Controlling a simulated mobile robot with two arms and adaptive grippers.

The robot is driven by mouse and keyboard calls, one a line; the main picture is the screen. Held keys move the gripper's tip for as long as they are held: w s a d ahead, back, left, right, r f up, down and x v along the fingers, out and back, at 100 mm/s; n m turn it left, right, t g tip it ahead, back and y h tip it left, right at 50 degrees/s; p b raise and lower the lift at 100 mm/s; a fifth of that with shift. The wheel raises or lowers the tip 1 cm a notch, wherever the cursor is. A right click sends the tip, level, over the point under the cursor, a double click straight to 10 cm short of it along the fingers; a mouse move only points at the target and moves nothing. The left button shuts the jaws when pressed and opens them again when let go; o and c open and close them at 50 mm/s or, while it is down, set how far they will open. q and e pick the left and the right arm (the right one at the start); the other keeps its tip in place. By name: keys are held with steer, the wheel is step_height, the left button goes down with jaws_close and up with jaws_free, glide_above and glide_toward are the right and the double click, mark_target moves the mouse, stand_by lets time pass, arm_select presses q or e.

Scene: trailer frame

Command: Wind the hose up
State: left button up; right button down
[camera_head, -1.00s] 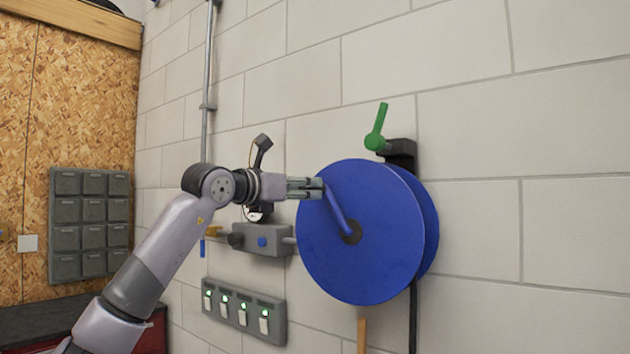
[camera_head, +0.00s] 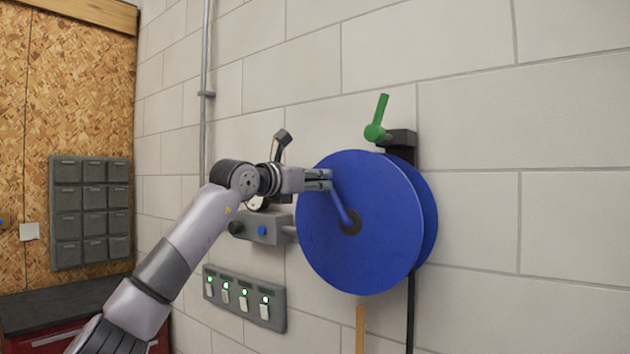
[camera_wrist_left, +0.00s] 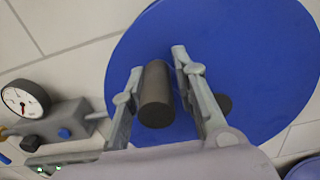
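A blue hose reel (camera_head: 385,255) is mounted on the wall. A blue crank arm (camera_head: 342,205) runs from its dark hub up and to the left. My left gripper (camera_head: 331,180) is at the outer end of the crank. In the left wrist view a dark cylindrical crank handle (camera_wrist_left: 156,98) lies between the two fingers, which look closed on it; the blue disc fills the background. I cannot make out any hose on the reel; a black strip (camera_head: 411,310) hangs below it and may be the hose or a bracket. My right gripper is not in view.
A green lever (camera_head: 377,119) on a dark bracket is above the reel. A grey box (camera_head: 265,228) with a blue knob and gauge sits behind my left wrist. A switch panel (camera_head: 245,300) with green lights is below. Grey drawers (camera_head: 92,212) hang left. Wall at right is clear.

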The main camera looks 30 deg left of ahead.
arm_select(q)
steer(key=shift+a, duration=0.15)
jaws_close()
steer(key=shift+a+f, duration=0.1)
steer(key=shift+f, duration=0.1)
